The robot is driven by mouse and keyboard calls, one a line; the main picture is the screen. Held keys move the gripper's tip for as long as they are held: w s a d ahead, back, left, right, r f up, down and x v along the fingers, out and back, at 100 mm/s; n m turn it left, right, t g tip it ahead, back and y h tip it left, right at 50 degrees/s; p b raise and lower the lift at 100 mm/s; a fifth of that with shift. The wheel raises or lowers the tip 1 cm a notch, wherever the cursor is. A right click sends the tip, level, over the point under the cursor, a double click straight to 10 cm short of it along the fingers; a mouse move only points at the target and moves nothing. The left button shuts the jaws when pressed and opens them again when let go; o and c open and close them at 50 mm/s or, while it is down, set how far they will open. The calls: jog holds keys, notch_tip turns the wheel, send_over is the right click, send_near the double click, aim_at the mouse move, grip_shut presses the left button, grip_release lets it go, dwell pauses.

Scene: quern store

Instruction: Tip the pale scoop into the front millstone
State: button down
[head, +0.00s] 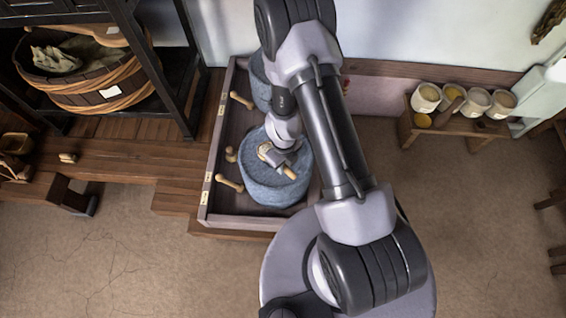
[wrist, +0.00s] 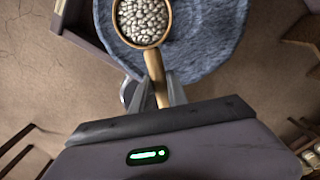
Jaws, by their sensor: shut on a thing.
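My gripper (head: 283,163) is shut on the wooden handle of the pale scoop (wrist: 154,62). In the wrist view the scoop's round bowl is full of pale, bean-like grains and faces the camera. The front millstone (head: 275,192) is a blue-grey round block in the wooden box. It also shows in the wrist view (wrist: 205,48), below the scoop. The bowl is over the millstone's top, toward its left side in the wrist view. My wrist partly hides the scoop and the millstone top in the head view.
A second millstone (head: 261,88) stands behind in the same wooden box (head: 223,150). Loose pale wooden handles (head: 229,183) lie along the box's left side. A bench (head: 455,130) at right holds several cream cups (head: 476,102). A dark rack with a tub (head: 95,88) stands at left.

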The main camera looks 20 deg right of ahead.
jog(key=shift+w+f+b, duration=0.1)
jog(key=shift+f+b, duration=2.8)
jog(key=shift+f, duration=0.1)
jog(key=shift+b, duration=0.6)
jog(key=y+b, duration=0.1)
jog(key=b, duration=0.3)
jog(key=shift+d+r, duration=0.1)
jog(key=shift+r, duration=0.05)
jog(key=shift+g+b, duration=0.3)
jog(key=shift+y+b, duration=0.3)
jog(key=shift+r, duration=0.2)
jog(key=p, duration=0.3)
jog(key=shift+r, duration=0.2)
jog(key=shift+h+p, duration=0.5)
jog(key=shift+p, duration=0.4)
jog(key=shift+f+p, duration=0.1)
jog(key=shift+p, duration=0.8)
